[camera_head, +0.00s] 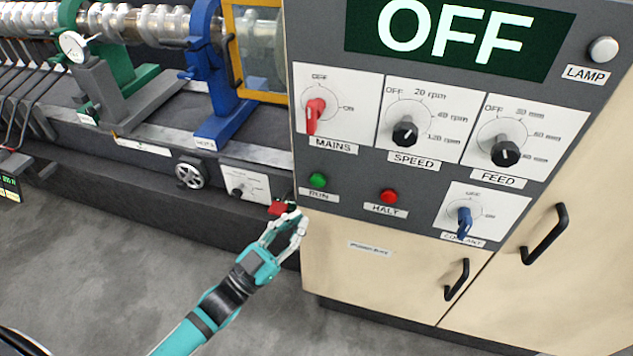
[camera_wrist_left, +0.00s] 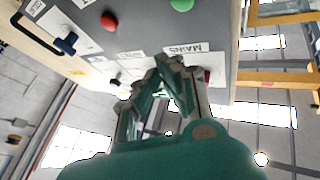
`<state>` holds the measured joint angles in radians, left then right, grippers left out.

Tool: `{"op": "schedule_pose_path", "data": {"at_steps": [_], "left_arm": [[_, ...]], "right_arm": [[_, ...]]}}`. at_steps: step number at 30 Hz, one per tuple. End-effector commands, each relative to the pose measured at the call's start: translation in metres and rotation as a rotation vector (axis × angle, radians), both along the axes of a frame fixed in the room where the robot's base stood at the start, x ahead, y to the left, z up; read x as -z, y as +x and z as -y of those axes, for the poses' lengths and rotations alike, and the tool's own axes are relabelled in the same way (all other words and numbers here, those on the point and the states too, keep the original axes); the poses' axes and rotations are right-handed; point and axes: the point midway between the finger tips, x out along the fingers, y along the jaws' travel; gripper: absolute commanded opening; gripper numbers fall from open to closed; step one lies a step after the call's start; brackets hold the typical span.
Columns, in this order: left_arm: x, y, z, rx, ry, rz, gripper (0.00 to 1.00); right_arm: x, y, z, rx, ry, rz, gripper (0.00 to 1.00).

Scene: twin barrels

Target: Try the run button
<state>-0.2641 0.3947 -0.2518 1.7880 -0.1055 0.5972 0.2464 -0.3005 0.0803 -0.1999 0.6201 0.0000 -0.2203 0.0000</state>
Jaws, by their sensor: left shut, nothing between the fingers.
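The green RUN button (camera_head: 318,180) sits at the lower left of the grey control panel (camera_head: 365,180), above its RUN label. In the left wrist view the green button (camera_wrist_left: 182,4) is at the top edge, partly cut off. My left gripper (camera_head: 297,222) is shut and empty, below and a little left of the button in the head view. The wrist view shows its closed fingers (camera_wrist_left: 172,66) in front of the panel, apart from the button in the picture. The display (camera_head: 455,35) above reads OFF. My right gripper is not in view.
The red HALT button (camera_head: 389,196) is right of RUN. Above are the red MAINS switch (camera_head: 315,112), black SPEED knob (camera_head: 404,132) and FEED knob (camera_head: 505,152). A blue switch (camera_head: 464,220) is lower right. Cabinet handles (camera_head: 545,234) stick out. A lathe-like machine (camera_head: 130,90) stands left.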

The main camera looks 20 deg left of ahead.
Motion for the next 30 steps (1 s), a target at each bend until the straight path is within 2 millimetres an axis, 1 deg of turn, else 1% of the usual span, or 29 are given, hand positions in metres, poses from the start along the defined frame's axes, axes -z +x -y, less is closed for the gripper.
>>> {"op": "schedule_pose_path", "data": {"at_steps": [12, 16, 21, 30], "left_arm": [[0.002, 0.056, 0.002, 0.0, 0.001, 0.003, 0.0], [0.002, 0.07, 0.003, 0.001, 0.0, 0.002, 0.0], [0.001, 0.08, 0.003, 0.0, 0.0, 0.0, 0.0], [0.0, 0.083, 0.003, 0.0, 0.0, -0.001, 0.0]], "right_arm": [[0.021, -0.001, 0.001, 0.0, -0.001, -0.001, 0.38], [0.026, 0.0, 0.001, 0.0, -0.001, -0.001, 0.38], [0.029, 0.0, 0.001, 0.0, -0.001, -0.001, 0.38], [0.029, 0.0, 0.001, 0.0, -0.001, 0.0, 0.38]]}}
